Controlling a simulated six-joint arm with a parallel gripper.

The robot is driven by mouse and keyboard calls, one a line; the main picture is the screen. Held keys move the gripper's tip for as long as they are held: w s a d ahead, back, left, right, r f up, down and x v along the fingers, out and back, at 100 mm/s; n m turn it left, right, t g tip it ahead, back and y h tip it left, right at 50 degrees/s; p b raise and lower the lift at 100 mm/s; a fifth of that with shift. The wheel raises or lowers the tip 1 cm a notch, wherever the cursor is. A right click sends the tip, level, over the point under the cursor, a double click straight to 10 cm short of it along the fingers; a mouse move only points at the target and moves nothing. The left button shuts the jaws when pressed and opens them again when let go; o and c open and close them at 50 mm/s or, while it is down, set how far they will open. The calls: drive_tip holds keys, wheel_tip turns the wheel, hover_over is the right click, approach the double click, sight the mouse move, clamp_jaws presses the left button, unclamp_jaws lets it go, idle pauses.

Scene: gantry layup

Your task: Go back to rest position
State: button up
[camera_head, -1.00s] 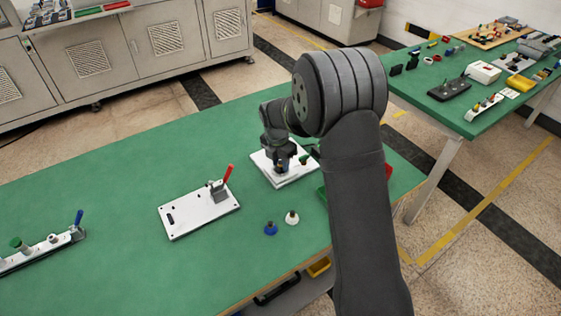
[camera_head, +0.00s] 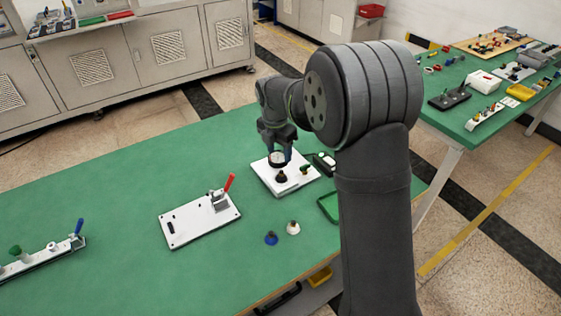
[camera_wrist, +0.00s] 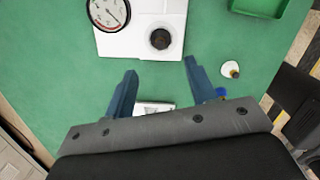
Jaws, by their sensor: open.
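My gripper (camera_head: 281,150) is above the green table, close to the white plate (camera_head: 262,176) in the head view. In the wrist view my gripper (camera_wrist: 155,78) has its two blue fingers spread wide apart with nothing between them. The white plate also shows in the wrist view (camera_wrist: 128,44), ahead of the fingertips. It carries a round dial gauge (camera_wrist: 107,12) and a black knob (camera_wrist: 160,39). The gauge (camera_head: 278,158) and knob (camera_head: 281,177) also show in the head view, partly behind my gripper.
A white fixture with a red-handled clamp (camera_head: 200,222) lies left of the plate. A blue piece (camera_head: 271,238) and a white piece (camera_head: 293,227) stand in front. A green tray (camera_head: 328,206) is partly hidden by my arm. The green table (camera_head: 110,200) is clear at its middle left.

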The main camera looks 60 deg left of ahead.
sight(282, 171)
wheel_tip(282, 171, up, 2)
drive_tip(key=shift+s+r, duration=0.1)
drive_tip(key=shift+s, duration=0.05)
idle(0.3)
drive_tip(key=f, duration=0.4)
drive_tip(key=w+f, duration=0.1)
drive_tip(key=f, duration=0.7)
drive_tip(key=shift+w+a+f, duration=0.15)
drive_tip(key=shift+w+f, duration=0.05)
drive_tip(key=shift+f, duration=0.15)
wheel_tip(282, 171, up, 3)
drive_tip(key=shift+r, duration=0.8)
